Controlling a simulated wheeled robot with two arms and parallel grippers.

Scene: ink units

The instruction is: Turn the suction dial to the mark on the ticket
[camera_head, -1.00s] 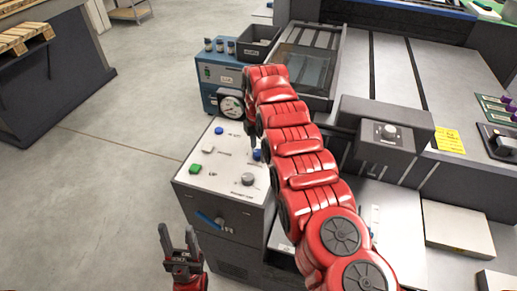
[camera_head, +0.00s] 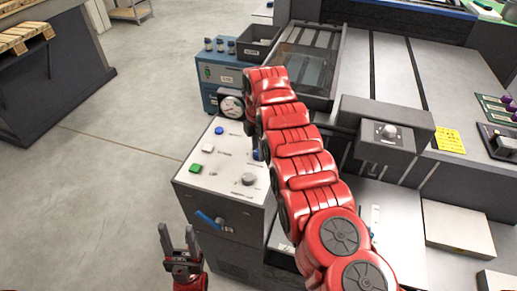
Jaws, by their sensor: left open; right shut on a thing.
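The grey control panel (camera_head: 225,172) stands in the middle. A blue knob (camera_head: 255,155) at its right edge shows only as a sliver beside my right arm. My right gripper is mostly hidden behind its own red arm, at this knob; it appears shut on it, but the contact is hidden. A yellow ticket (camera_head: 449,140) lies on the machine at the right; its writing is too small to read. A round gauge (camera_head: 231,106) stands behind the panel. My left gripper (camera_head: 177,232) is open and empty, left of the panel front.
The panel has a green button (camera_head: 195,169), a grey knob (camera_head: 248,179) and a blue lever (camera_head: 208,218) on its front. Another knob (camera_head: 389,131) sits on the machine.

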